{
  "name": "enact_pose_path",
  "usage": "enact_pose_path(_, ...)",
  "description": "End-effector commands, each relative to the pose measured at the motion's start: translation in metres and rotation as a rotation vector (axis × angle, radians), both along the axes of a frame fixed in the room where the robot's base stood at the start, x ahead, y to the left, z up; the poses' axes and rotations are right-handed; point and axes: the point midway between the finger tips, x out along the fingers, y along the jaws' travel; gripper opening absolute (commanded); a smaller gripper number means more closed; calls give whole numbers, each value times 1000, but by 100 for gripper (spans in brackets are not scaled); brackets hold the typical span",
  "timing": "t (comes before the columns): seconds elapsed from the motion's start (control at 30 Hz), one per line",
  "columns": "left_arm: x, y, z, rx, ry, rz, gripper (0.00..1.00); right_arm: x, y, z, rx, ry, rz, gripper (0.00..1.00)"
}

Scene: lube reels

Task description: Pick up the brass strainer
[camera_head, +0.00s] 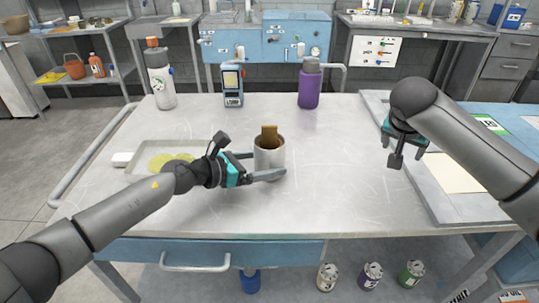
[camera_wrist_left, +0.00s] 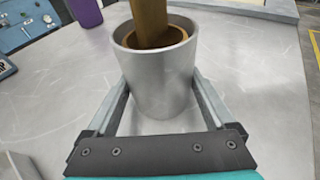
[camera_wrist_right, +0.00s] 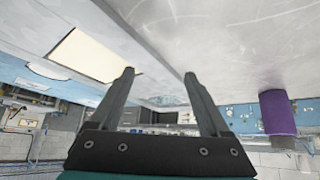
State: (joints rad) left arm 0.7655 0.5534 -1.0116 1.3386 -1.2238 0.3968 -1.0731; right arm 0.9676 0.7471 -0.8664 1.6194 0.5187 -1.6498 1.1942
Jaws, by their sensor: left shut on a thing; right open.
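A brass-brown piece, which looks like the brass strainer (camera_head: 269,133), stands upright in a grey metal cup (camera_head: 268,158) near the middle of the table. In the left wrist view the strainer (camera_wrist_left: 150,22) rises from the cup (camera_wrist_left: 158,85), with a brown rim inside the cup's mouth; its lower part is hidden. My left gripper (camera_head: 265,170) is shut on the cup, one finger on each side, not on the strainer. The cup looks upright at the table surface. My right gripper (camera_head: 400,147) is open and empty above the table's right side; its fingers also show in the right wrist view (camera_wrist_right: 158,75).
A shallow tray with yellowish contents (camera_head: 144,160) lies left, partly behind my left arm. A white bottle (camera_head: 161,80), a blue handheld device (camera_head: 232,88) and a purple bottle (camera_head: 309,88) stand along the back. A raised board (camera_head: 428,184) borders the right. The front middle is clear.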

Motion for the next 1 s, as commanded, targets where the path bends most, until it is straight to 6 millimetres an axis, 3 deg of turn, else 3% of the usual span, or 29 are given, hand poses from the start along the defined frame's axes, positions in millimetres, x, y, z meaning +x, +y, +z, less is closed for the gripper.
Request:
enact_pose_path(0.03,0,0,0,1,0,1,57,5,33,12,24,0,56,80)
enact_pose_path(0.3,0,0,-1,1,0,1,57,-2,177,76,81,31,345,80)
enact_pose_path(0.5,0,1,-1,1,0,1,57,-27,253,119,69,46,538,80)
enact_pose_path(0.6,0,1,-1,1,0,1,57,-38,274,133,57,51,599,80)
enact_pose_path(0.77,0,1,-1,1,0,1,57,-46,290,139,46,57,647,80)
enact_pose_path(1.0,0,0,-1,1,1,0,57,-27,291,108,43,61,649,80)
